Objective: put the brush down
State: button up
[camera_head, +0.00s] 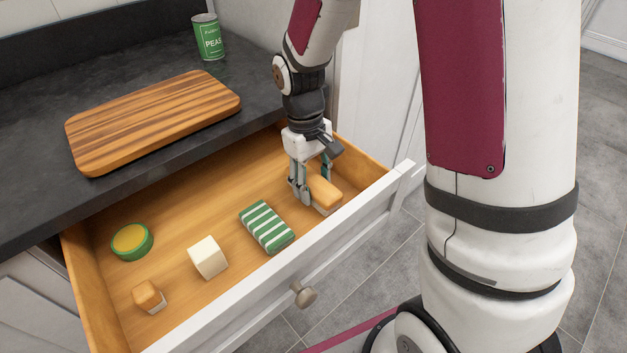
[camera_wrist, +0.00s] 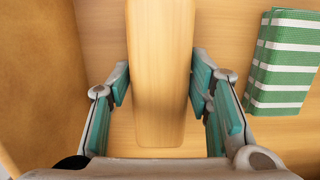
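The brush (camera_head: 323,193) has a tan wooden back and a paler underside. It is low inside the open drawer (camera_head: 171,222), near the right end; I cannot tell whether it touches the drawer floor. My gripper (camera_head: 312,183) points down over it, with a finger on each side. In the wrist view, the brush (camera_wrist: 160,72) runs between the teal pads of my gripper (camera_wrist: 160,88). The fingertip pads look pressed against both its sides. The lower finger pads are spread apart from it.
A green striped cloth (camera_head: 266,226) lies left of the brush. Farther left are a white block (camera_head: 207,257), a small orange-and-white block (camera_head: 149,297) and a green-rimmed round item (camera_head: 132,241). A cutting board (camera_head: 155,118) and pea can (camera_head: 208,37) stand on the dark counter.

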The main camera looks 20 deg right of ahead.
aim_at(308, 175)
jog(key=shift+o, duration=0.6)
jog(key=shift+r, duration=0.25)
notch_tip(308, 175, up, 11)
jog(key=w+p, duration=0.2)
jog(key=p, duration=0.1)
jog(key=s+r+m+t, duration=0.2)
jog(key=s+r, duration=0.8)
jog(key=s, duration=0.2)
jog(key=s+m+t, duration=0.1)
jog(key=s, duration=1.4)
jog(key=shift+s+r+m+y, duration=0.15)
jog(key=shift+r+m+y, duration=0.05)
jog(key=shift+m+y, duration=0.1)
